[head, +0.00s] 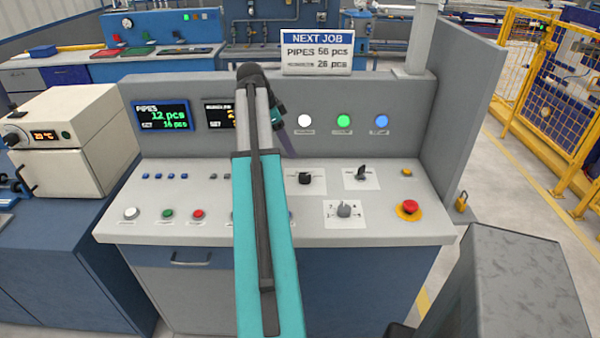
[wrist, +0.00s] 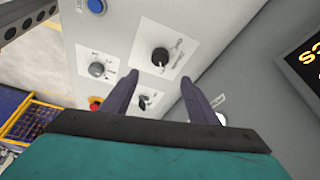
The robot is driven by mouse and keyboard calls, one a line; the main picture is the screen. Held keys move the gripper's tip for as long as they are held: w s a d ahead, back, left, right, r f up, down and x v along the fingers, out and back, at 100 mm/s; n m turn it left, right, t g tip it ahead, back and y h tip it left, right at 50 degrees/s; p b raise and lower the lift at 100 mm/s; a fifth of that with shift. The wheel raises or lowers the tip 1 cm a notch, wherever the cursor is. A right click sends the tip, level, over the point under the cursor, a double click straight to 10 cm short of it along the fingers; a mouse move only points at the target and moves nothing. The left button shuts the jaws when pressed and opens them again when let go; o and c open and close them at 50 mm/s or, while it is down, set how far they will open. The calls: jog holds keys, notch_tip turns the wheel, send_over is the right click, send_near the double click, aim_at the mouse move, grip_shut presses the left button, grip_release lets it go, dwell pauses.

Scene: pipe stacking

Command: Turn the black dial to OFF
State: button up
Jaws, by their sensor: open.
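A black dial (head: 305,178) sits on a white plate on the sloped panel, just right of my arm; it also shows in the wrist view (wrist: 160,56). Its pointer and label are too small to read. A second black, lever-like switch (head: 361,172) is to its right and shows between my fingers in the wrist view (wrist: 142,102). A grey dial (head: 344,210) is below them, at left in the wrist view (wrist: 96,70). My gripper (wrist: 159,74) is open and empty, above the panel, its fingertips apart from the black dial. In the head view my arm partly hides it.
A red emergency button (head: 410,207) is at the panel's right. White, green and red buttons (head: 168,213) line the front left. A raised back wall (head: 410,110) carries displays and lights. A grey side wall (head: 465,130) bounds the right.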

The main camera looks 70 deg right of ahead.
aim_at(304, 175)
jog(key=shift+p+x, duration=1.75)
jog(key=shift+x, duration=5.15)
jog(key=c, duration=1)
jog(key=shift+c, duration=0.2)
